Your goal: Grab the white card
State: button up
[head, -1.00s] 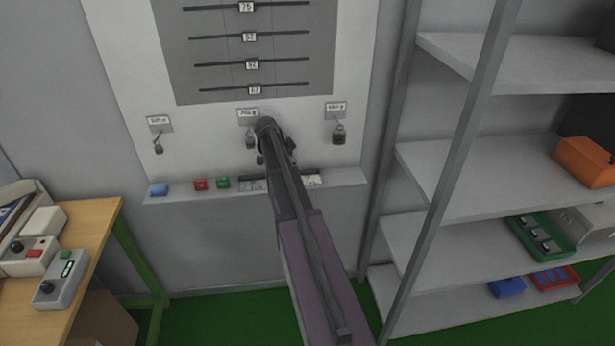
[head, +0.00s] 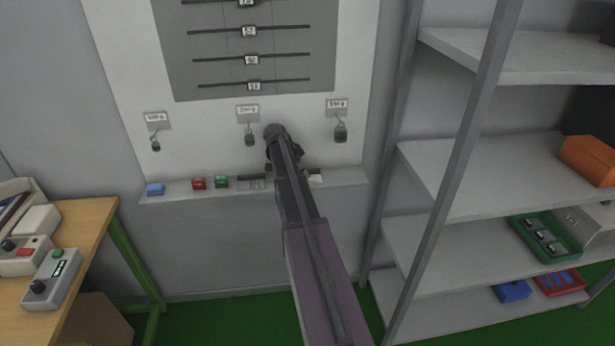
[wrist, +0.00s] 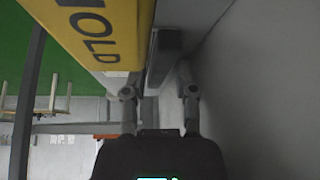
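A small pale patch (head: 316,178), possibly the white card, shows on the wall ledge (head: 345,177) just right of my arm; most of it is hidden. My gripper (head: 272,150) is in front of the board, just above the ledge, seen mostly from behind. In the wrist view my gripper's two fingers (wrist: 159,92) are apart, with nothing clearly held between them. A yellow block or sign (wrist: 95,30) with black letters "OLD" fills the upper left there, close to the fingers. I cannot clearly make out a white card in the wrist view.
The ledge also holds blue (head: 155,189), red (head: 199,183) and green (head: 222,182) blocks. Small padlock-like weights (head: 340,132) hang on the board above. A metal shelf (head: 480,180) stands right; a wooden table (head: 85,240) with devices stands left.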

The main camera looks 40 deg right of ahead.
aim_at(309, 169)
jog(key=shift+c, duration=0.2)
grip_shut()
jog(key=shift+r, duration=0.25)
notch_tip(309, 169, up, 3)
jog(key=p, duration=0.3)
jog(key=shift+f, duration=0.1)
jog(key=s+a+r+p, duration=0.1)
jog(key=s+a+p, duration=0.1)
jog(key=s+a, duration=0.6)
jog(key=s, duration=0.5)
jog(key=shift+s+r, duration=0.4)
jog(key=shift+a, duration=0.1)
